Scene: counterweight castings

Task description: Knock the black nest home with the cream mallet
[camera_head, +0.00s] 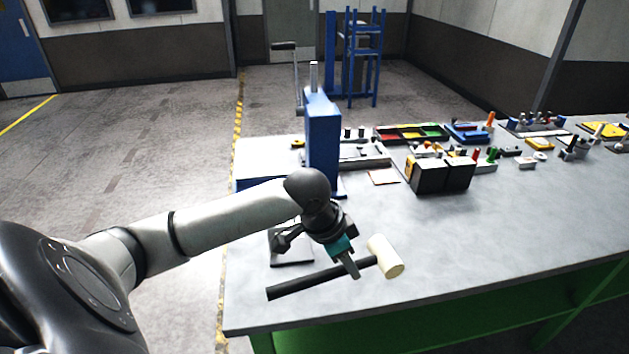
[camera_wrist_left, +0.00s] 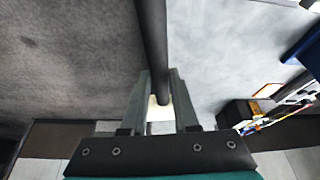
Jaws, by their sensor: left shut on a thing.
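The mallet has a cream cylindrical head (camera_head: 386,257) and a long black handle (camera_head: 305,284). My left gripper (camera_head: 349,266) is shut on the handle close to the head and holds the mallet over the near left part of the bench. In the left wrist view the handle (camera_wrist_left: 153,45) runs between the two fingers (camera_wrist_left: 160,98), with a bit of the cream head behind. A pale plate with a dark edge (camera_head: 292,262) lies behind the handle, partly hidden by my gripper. I cannot tell for sure which thing is the black nest. My right gripper is not in view.
A tall blue press (camera_head: 322,145) stands behind my left wrist on the grey bench (camera_head: 480,235). Trays and small parts crowd the back, including a tray with coloured compartments (camera_head: 411,133). The front right is clear.

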